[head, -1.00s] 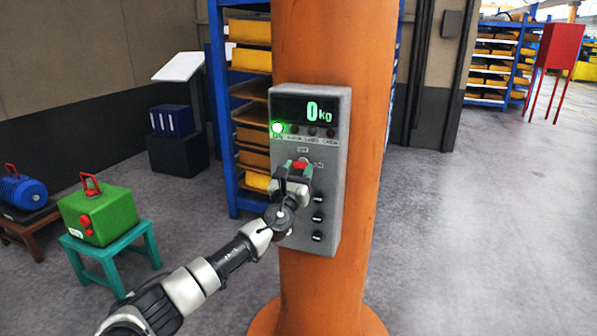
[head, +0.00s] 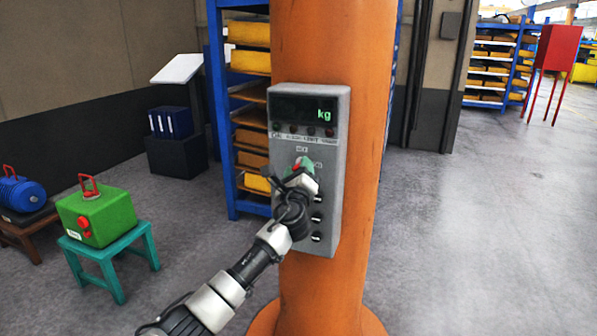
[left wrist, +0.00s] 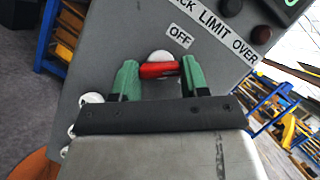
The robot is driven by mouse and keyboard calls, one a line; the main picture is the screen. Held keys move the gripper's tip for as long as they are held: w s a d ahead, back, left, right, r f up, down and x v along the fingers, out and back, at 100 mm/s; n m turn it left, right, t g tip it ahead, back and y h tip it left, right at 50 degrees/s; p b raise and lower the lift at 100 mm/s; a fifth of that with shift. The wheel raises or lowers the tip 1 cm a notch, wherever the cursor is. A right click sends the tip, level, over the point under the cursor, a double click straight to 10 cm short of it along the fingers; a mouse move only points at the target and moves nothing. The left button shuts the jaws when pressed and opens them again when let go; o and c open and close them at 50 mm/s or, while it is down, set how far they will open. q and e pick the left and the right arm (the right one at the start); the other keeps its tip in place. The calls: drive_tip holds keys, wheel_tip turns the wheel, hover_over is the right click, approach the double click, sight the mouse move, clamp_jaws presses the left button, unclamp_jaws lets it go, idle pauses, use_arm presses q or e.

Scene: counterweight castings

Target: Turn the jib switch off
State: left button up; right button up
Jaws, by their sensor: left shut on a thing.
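The jib switch is a red handle (left wrist: 158,70) on a pale round hub, on the front of a grey control box (head: 281,215). An OFF label (left wrist: 180,37) sits just above the hub in the left wrist view. My left gripper (left wrist: 160,72) is shut on the red handle, one green fingertip at each end. In the head view my left gripper (head: 303,168) is turned at a slant and hides most of the handle. The box's display (head: 305,112) shows only "kg", and the lamps (head: 294,129) below it look dark. My right gripper is not in view.
The box is fixed to a thick orange column (head: 361,190). A green casting (head: 98,215) stands on a teal stool (head: 107,262) at left. A blue shelf rack (head: 219,90) stands behind. Floor at right is clear.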

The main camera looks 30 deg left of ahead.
use_arm(q)
drive_tip(key=n+g+p, duration=0.1)
drive_tip(key=n+g, duration=0.1)
drive_tip(key=n, duration=0.3)
drive_tip(key=n+g+p, duration=0.2)
drive_tip(key=n, duration=0.4)
drive_tip(key=shift+d+r+y, duration=0.1)
drive_tip(key=shift+r+y, duration=0.1)
drive_tip(key=shift+y, duration=0.1)
drive_tip(key=shift+n, duration=0.3)
drive_tip(key=o, duration=0.9)
drive_tip(key=shift+b+v, duration=1.3)
drive_tip(key=shift+v, duration=4.1)
